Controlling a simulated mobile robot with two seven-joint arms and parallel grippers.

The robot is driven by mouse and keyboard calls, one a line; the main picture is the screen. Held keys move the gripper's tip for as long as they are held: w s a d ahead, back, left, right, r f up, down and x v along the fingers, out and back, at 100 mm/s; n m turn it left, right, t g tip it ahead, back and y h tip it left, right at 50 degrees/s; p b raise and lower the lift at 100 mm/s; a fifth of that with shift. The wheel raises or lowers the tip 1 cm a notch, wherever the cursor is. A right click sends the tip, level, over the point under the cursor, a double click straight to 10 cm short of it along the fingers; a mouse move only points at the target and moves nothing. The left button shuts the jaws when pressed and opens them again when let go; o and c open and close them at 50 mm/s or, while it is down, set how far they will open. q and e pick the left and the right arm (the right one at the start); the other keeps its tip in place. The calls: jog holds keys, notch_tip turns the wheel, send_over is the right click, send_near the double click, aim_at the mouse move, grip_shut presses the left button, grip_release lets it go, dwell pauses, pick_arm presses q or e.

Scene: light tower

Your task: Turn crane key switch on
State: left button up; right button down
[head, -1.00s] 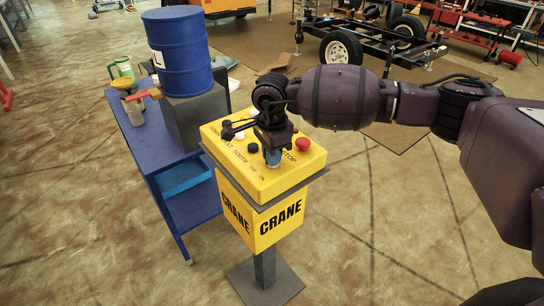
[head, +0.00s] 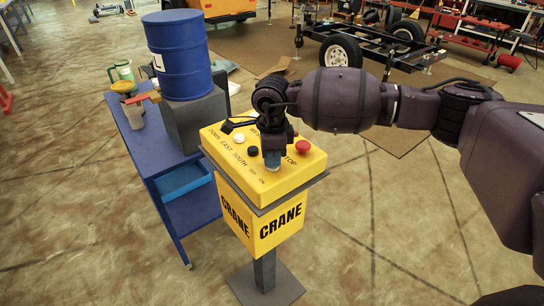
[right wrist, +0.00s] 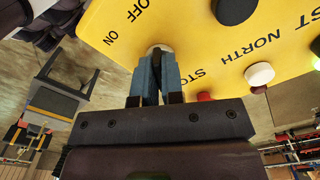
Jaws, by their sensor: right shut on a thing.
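The yellow crane control box (head: 290,179) stands on a grey post, with "OFF" and "ON" printed at the near side of its top. My right gripper (head: 272,161) points down at the top of the box, shut on the key switch. In the right wrist view the two blue-grey fingertips (right wrist: 157,72) are close together on the round, pale key switch (right wrist: 159,49), beside the "ON" and "OFF" marks (right wrist: 126,24). The fingers hide most of the switch, so I cannot tell which mark it points to. My left gripper is not in view.
A red stop button (head: 302,146) sits just right of my gripper, and black and white buttons (head: 238,138) sit to its left. A blue cart (head: 165,150) with a blue barrel (head: 181,55) stands left of the box. The floor in front is clear.

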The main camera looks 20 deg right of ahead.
jog(key=c, duration=1.2)
grip_release()
jog(key=shift+c, duration=0.2)
notch_tip(320, 180, up, 11)
jog(key=shift+b, duration=0.3)
jog(key=shift+f, duration=0.1)
